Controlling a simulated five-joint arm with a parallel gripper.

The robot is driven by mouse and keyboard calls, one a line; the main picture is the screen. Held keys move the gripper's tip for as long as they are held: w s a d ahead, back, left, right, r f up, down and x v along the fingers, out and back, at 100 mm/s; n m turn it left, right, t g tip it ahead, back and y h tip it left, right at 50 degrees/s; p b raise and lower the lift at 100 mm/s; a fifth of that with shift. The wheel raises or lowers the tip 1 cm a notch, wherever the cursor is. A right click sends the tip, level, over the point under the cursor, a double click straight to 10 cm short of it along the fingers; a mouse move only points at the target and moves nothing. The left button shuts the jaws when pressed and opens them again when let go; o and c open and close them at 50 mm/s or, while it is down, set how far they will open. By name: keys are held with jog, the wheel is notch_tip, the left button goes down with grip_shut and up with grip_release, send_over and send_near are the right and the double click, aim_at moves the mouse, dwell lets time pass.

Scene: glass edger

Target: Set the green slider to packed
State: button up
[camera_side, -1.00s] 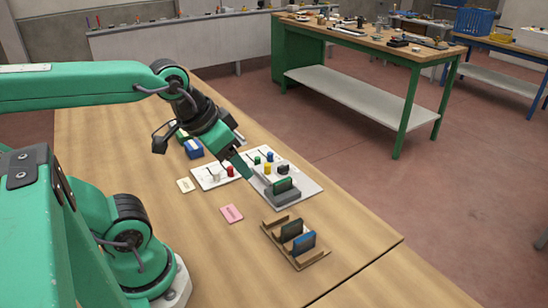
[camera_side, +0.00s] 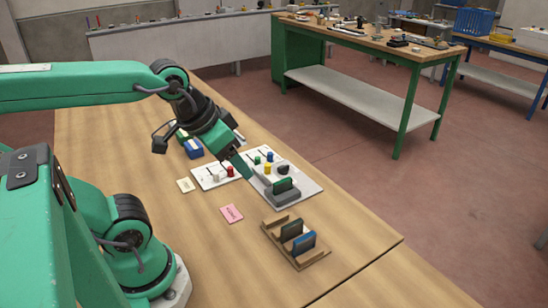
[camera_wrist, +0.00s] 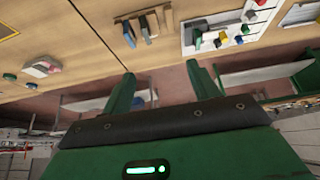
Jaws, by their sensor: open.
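A white panel (camera_side: 310,188) lies on the wooden table, with small coloured knobs on dark slots. The green slider knob (camera_side: 257,160) sits near the panel's far edge, beside a blue knob (camera_side: 270,157). A yellow knob (camera_side: 267,168) and a black knob (camera_side: 284,169) are nearer. My gripper (camera_side: 243,168) is over the panel's left part, and its green finger hides some of it. In the wrist view my gripper (camera_wrist: 163,80) is open with nothing between its fingers. The panel (camera_wrist: 190,8) shows there at top right. I cannot read any slot labels.
A grey holder with a dark green plate (camera_side: 283,185) stands on the panel's near part. A wooden rack (camera_side: 309,260) holds upright plates nearer. The table's near right is clear.

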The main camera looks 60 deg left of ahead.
jog(key=c, duration=0.4)
jog(key=w+a+f+n+g, duration=0.25)
jog(key=w+a+n, duration=0.45)
jog(key=w+a, duration=0.65)
jog(key=shift+c, duration=0.2)
jog(key=w+a+f+n+g, duration=0.1)
jog(key=w+a+f+n, duration=0.1)
jog(key=a+f, duration=0.2)
jog(key=w+a+f+n+g, duration=0.1)
jog(key=w+a+f+n, duration=0.1)
jog(key=w+a+f, duration=0.1)
jog(key=w+a+f+n+g, duration=0.1)
jog(key=w+a+f+n, duration=0.1)
jog(key=a+f, duration=0.3)
jog(key=shift+w+a, duration=0.25)
jog(key=shift+a, duration=0.8)
jog(key=shift+a+f+n, duration=0.15)
jog(key=shift+n, duration=0.15)
